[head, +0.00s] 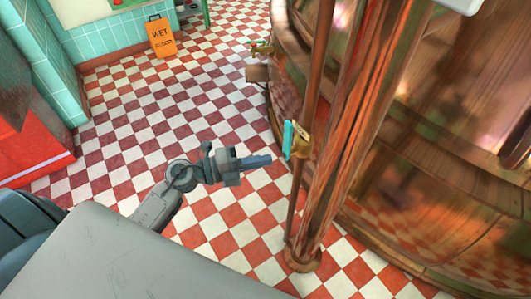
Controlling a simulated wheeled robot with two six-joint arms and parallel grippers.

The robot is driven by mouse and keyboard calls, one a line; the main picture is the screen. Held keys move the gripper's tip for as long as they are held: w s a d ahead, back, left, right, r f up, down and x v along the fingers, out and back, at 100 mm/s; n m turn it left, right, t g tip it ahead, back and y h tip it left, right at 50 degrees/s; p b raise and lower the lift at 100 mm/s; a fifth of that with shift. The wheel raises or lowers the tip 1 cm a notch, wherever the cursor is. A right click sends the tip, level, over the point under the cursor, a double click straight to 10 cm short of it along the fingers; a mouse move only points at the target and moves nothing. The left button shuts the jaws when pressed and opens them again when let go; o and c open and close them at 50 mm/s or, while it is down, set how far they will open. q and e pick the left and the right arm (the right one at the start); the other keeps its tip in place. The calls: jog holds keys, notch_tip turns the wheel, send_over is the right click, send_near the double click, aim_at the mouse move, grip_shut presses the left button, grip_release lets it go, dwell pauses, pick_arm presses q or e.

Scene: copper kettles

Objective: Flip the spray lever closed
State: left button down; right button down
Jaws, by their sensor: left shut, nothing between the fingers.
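The spray lever (288,138) looks like a small teal handle. It is on a brass valve (302,141) fixed to a thin vertical copper pipe (309,100). The lever stands roughly upright on the left side of the valve. My left gripper (268,160) reaches in from the lower left and points right toward the lever. Its fingers are shut with nothing between them. Its tips appear just left of and slightly below the lever, with a small gap in the picture. My right gripper is not in view.
A large copper kettle (440,130) fills the right side, with a thick copper pipe (350,140) in front of it. The checkered floor (150,110) left of the pipes is mostly clear.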

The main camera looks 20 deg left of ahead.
aim_at(286, 144)
pick_arm(q)
jog(key=shift+w+d+p, duration=0.6)
jog(key=shift+w, duration=0.65)
jog(key=shift+w+d+p, duration=0.65)
jog(key=shift+w, duration=0.6)
jog(key=shift+w+d+p, duration=0.6)
jog(key=shift+w, duration=0.65)
jog(key=shift+d, duration=0.1)
